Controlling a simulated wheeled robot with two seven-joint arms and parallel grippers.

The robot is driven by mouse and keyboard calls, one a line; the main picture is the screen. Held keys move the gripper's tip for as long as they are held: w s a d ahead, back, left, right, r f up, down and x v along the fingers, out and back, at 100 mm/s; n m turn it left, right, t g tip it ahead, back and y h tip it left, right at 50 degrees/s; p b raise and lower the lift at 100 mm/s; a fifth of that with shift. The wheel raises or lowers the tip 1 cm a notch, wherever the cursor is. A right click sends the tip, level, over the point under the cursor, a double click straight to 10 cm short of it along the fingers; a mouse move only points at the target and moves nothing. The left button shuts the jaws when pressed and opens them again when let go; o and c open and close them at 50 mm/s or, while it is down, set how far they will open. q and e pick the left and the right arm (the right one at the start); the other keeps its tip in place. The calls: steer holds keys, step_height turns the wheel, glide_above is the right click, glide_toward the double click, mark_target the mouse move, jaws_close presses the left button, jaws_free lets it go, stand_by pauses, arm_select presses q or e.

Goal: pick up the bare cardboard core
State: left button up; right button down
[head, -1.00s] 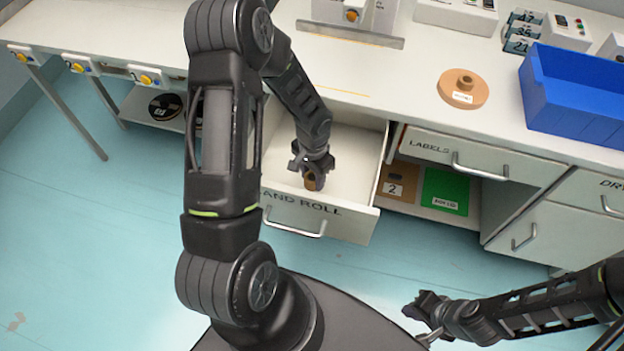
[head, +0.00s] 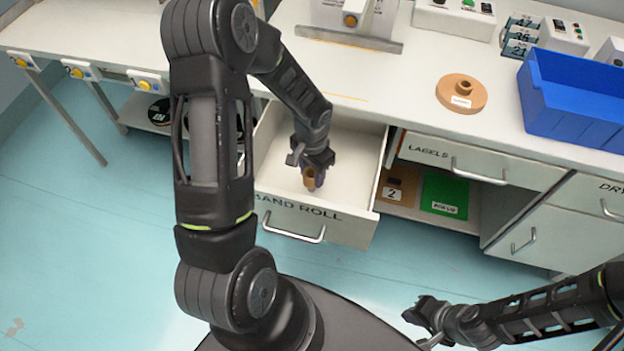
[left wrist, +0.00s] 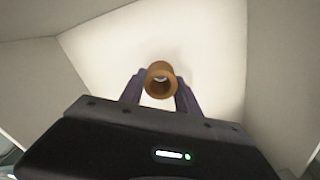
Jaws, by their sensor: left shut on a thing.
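The bare cardboard core (head: 310,179) is a short brown tube with an open end. In the left wrist view the core (left wrist: 161,80) sits between the two dark fingers, its hollow end facing the camera. My left gripper (head: 313,170) is shut on it, over or inside the open drawer (head: 345,150) marked "BAND ROLL". Whether the core touches the drawer floor I cannot tell. My right gripper (head: 424,312) is away from the core at the lower right, over the floor; its fingers are too small to judge.
The open drawer sticks out from the white bench. A tan disc with a hub (head: 462,94) and a blue bin (head: 575,105) are on the bench top. A closed "LABELS" drawer (head: 478,160) is to the right, above a shelf with a green box (head: 444,195).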

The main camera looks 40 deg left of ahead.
arm_select(q)
step_height(320, 180, up, 6)
stand_by(0.7)
